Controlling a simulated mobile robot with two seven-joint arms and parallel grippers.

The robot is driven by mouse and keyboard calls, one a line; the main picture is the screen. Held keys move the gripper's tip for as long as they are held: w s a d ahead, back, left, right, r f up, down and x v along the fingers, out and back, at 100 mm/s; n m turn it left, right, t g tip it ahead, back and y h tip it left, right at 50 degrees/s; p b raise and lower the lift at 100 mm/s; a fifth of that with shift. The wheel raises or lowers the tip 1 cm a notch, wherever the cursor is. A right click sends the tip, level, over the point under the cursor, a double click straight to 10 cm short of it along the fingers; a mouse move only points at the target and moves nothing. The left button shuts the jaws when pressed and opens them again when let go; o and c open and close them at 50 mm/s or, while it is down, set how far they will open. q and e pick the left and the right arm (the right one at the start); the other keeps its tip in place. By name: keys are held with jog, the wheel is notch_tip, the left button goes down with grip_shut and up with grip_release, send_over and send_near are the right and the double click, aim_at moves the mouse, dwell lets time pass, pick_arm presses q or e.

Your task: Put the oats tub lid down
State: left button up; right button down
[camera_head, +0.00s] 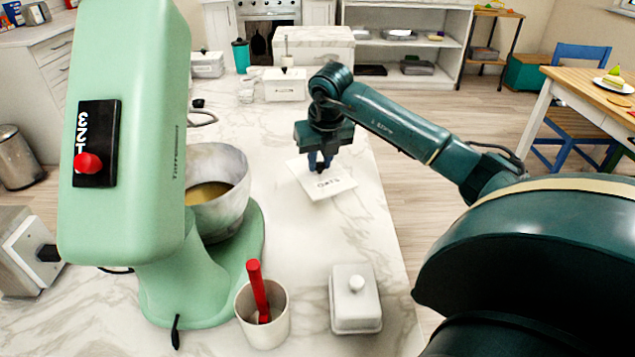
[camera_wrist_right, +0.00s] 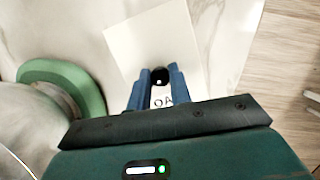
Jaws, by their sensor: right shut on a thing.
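The oats tub lid (camera_head: 331,185) is a flat white square with dark lettering and a dark knob. It is over the marble counter, near the right edge, and looks slightly tilted in the head view. My right gripper (camera_head: 319,164) is above it, fingers pointing down. In the right wrist view the blue fingers (camera_wrist_right: 158,84) are shut on the knob (camera_wrist_right: 160,75), with the lid plate (camera_wrist_right: 145,45) below. I cannot tell whether the lid touches the counter. My left gripper is not in view.
A green stand mixer (camera_head: 130,150) with a bowl (camera_head: 222,205) stands left of the lid. A cup (camera_head: 262,325) with a red-handled tool and a white lidded dish (camera_head: 355,310) stand nearer. White tubs (camera_head: 285,90) are farther back. Bare counter (camera_head: 300,235) lies around the lid.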

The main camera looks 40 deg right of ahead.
aim_at(321, 174)
jog(key=shift+f, duration=2.95)
jog(key=shift+f, duration=0.2)
jog(key=c, duration=1.3)
grip_release()
jog(key=shift+r, duration=0.1)
jog(key=v, duration=1.2)
jog(key=shift+r, duration=0.1)
